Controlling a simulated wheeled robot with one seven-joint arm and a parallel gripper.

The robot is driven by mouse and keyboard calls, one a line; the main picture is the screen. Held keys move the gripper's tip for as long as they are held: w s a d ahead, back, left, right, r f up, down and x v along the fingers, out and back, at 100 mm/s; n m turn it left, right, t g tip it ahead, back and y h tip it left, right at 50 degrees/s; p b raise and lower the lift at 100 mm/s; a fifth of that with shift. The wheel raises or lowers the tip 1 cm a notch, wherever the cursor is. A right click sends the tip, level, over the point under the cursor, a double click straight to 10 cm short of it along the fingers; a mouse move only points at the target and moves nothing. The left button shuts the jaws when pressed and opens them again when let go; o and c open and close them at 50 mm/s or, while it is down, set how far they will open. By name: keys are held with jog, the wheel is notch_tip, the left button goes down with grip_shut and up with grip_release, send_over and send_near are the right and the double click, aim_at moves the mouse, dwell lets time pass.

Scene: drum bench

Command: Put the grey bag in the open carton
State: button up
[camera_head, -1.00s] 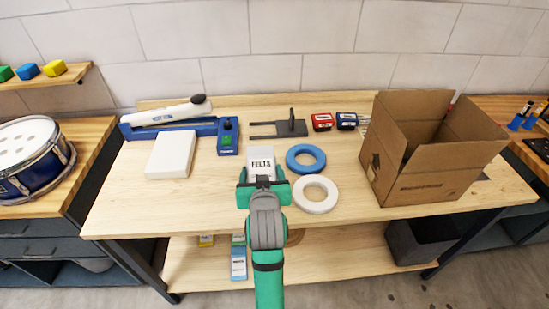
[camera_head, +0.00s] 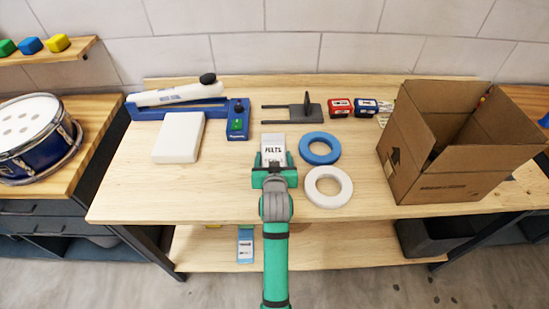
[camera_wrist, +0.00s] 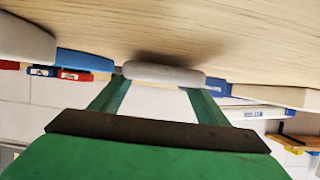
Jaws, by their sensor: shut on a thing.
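The grey bag (camera_head: 273,141), with a white label reading FELTS, is at the middle of the bench. My gripper (camera_head: 273,167) is shut on its near end. In the wrist view the bag (camera_wrist: 163,73) shows as a rounded grey edge between the two green fingers, close to the wooden top with a dark shadow beside it. I cannot tell whether it touches the bench. The open carton (camera_head: 440,186) stands at the right of the bench, flaps up, well apart from the bag. Most of its inside is hidden.
A blue ring (camera_head: 319,137) and a white ring (camera_head: 310,190) lie just right of the bag, toward the carton. A white block (camera_head: 178,138), a blue sealer (camera_head: 237,125) and a dark grey stand (camera_head: 305,112) lie behind or left. The bench front between rings and carton is clear.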

jog(key=shift+f, duration=0.4)
